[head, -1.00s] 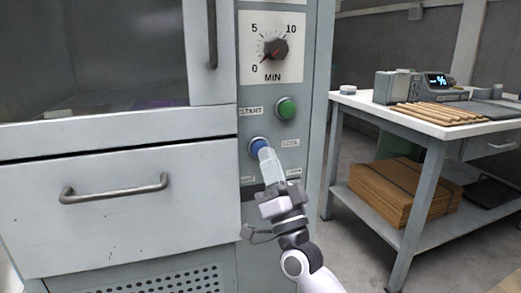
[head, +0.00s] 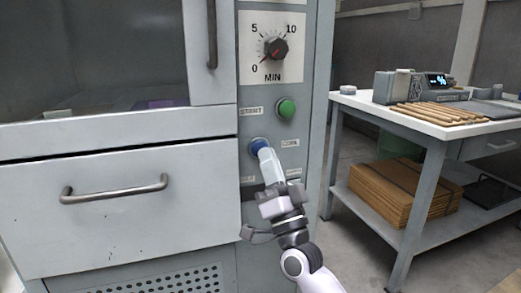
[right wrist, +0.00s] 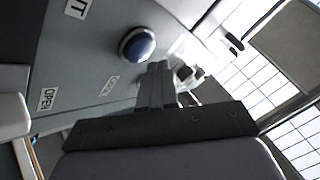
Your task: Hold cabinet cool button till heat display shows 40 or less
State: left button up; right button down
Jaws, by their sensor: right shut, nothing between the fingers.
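The blue cool button (head: 257,145) is on the cabinet's front panel (head: 248,218), beside a small label and below the green start button (head: 287,108). My right gripper (head: 265,153) is shut and empty, its fingertips overlapping the button's right edge. In the right wrist view, the blue button (right wrist: 137,45) lies just beyond the shut fingertips (right wrist: 158,66); I cannot tell whether they touch or press it. A lit display (head: 438,80) is on a grey device on the side table; its digits are too small to read surely. My left gripper is out of view.
A timer dial (head: 277,48) is above the green button. The cabinet drawer (head: 120,205) with a bar handle is to the left. The side table (head: 345,99) at right carries several wooden sticks (head: 440,113), with stacked brown boards (head: 400,190) on its lower shelf.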

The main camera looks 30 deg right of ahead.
dwell(0.3)
jog(key=shift+w+d, duration=0.1)
jog(key=shift+w, duration=0.3)
jog(key=shift+w+d, duration=0.1)
jog(key=shift+w, duration=0.4)
dwell(6.8)
